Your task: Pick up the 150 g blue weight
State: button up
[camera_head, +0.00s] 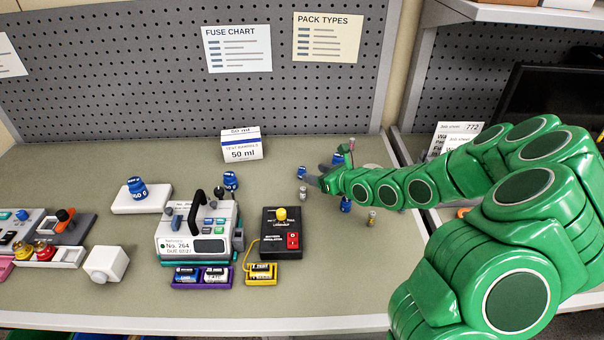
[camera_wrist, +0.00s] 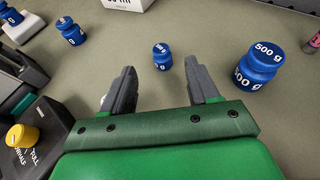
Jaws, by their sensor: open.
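My gripper (camera_head: 313,180) is open, reaching in from the right over the table. In the wrist view its two fingers (camera_wrist: 160,72) are apart with nothing held. A small blue weight (camera_wrist: 162,56) stands upright just beyond and between the fingertips; its label is too small to read. It also shows in the head view (camera_head: 302,172), just left of the fingertips. A larger blue weight marked 500 g (camera_wrist: 258,68) stands to the right of the right finger.
The grey pump (camera_head: 196,243) and a black box with a yellow knob (camera_head: 283,241) stand left of my gripper. A 50 ml box (camera_head: 241,149) is behind. Another blue weight (camera_head: 346,205) and small metal weights (camera_head: 372,218) stand near my arm. The front right tabletop is clear.

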aim_at(305, 171)
jog(key=shift+f+x, duration=0.2)
jog(key=shift+x, duration=0.95)
jog(key=shift+f+x, duration=0.15)
jog(key=shift+x, duration=0.95)
jog(key=shift+w+a+f, duration=0.15)
jog(key=shift+w+a, duration=0.2)
jog(key=shift+w, duration=0.25)
grip_shut()
